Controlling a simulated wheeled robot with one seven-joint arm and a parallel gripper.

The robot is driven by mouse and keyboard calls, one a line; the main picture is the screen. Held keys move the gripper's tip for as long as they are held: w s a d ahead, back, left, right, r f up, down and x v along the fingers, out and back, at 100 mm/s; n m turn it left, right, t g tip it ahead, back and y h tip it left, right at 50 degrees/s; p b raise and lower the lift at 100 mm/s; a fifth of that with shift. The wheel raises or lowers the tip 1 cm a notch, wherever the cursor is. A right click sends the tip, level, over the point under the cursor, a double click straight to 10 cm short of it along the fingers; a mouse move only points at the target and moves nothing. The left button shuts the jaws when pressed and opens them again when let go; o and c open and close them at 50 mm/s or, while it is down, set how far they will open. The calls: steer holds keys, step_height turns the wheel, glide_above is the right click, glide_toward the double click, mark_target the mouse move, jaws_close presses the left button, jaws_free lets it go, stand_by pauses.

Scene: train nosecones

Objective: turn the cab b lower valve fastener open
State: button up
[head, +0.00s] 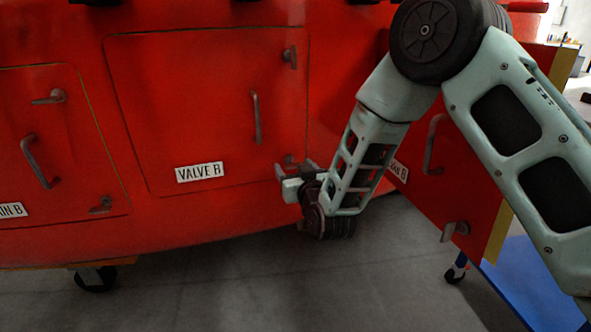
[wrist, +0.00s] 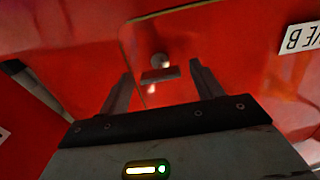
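The Valve B panel (head: 200,110) is a red door with a bar handle (head: 257,118) and a white "VALVE B" label (head: 199,172); it looks closed. Its upper fastener (head: 290,58) is at the top right. The lower fastener (head: 290,160) is at the panel's lower right, partly hidden by my gripper (head: 308,168) in the head view. In the wrist view the lower fastener (wrist: 160,72) is a grey crossbar on a round base. It lies between and beyond the fingertips of my gripper (wrist: 160,75), which is open. Contact with the fingers is not visible.
Another red door (head: 455,170) hangs open at the right, close behind my arm, with its own handle and fastener (head: 453,230). A neighbouring closed panel (head: 60,150) is at the left. Grey floor (head: 240,280) lies clear below.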

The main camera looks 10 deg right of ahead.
steer(key=c, duration=0.9)
steer(key=shift+n, duration=0.3)
steer(key=n, duration=0.3)
steer(key=shift+a+n, duration=0.1)
steer(key=shift+n, duration=0.3)
steer(key=n+p, duration=0.1)
steer(key=n, duration=0.3)
steer(key=shift+n, duration=0.3)
steer(key=n+p, duration=0.1)
steer(key=n, duration=0.4)
steer(key=shift+p, duration=0.3)
steer(key=shift+n+p, duration=0.65)
steer(key=shift+n, duration=1.45)
